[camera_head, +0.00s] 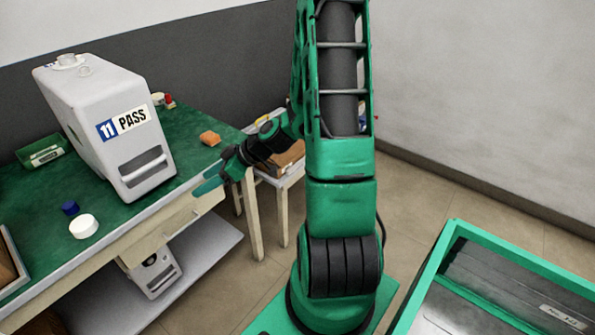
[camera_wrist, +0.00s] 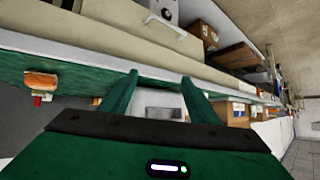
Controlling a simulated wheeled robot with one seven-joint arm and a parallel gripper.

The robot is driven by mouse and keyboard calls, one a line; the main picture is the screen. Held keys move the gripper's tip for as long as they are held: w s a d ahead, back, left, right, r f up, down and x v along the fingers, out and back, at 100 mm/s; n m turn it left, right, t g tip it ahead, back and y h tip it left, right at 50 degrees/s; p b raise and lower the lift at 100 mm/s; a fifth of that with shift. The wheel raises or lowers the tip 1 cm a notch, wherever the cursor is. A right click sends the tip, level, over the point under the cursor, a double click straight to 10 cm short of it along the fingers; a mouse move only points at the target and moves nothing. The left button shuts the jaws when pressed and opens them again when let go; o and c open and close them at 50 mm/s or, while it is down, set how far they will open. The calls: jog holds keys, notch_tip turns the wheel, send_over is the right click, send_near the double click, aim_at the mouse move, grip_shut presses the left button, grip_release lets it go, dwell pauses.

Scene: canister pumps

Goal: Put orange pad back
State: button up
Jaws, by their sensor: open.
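The orange pad (camera_head: 210,138) lies on the green top of the workbench (camera_head: 105,228), near its right end and to the right of the white canister. My gripper (camera_head: 206,181) is at the bench's right front edge, nearer to me than the pad and apart from it. In the wrist view, my gripper's two green fingers (camera_wrist: 157,84) are spread with nothing held between them. An orange block (camera_wrist: 41,79) shows at the left of that view; I cannot tell whether it is the same pad.
A large white canister (camera_head: 118,128) marked "11 PASS" stands on the bench. A white cap (camera_head: 83,226), a blue cap (camera_head: 70,208) and a green tray (camera_head: 43,152) are left of it. A small side table (camera_head: 283,166) with boxes stands beyond my arm. A green-rimmed bin (camera_head: 520,262) is at right.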

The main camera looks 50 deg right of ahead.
jog(key=s+d+r+m+g+h, duration=0.2)
jog(key=s+r+m, duration=0.2)
jog(key=s, duration=0.5)
jog(key=s+d+r+m+g+h, duration=0.2)
jog(key=s+r+m+g, duration=0.1)
jog(key=s, duration=0.6)
jog(key=s+d+r+m+g+h, duration=0.2)
jog(key=s+r+m, duration=0.3)
jog(key=s, duration=0.5)
jog(key=shift+d+r+m+g, duration=0.3)
jog(key=shift+d+r+g, duration=0.3)
jog(key=shift+r, duration=0.35)
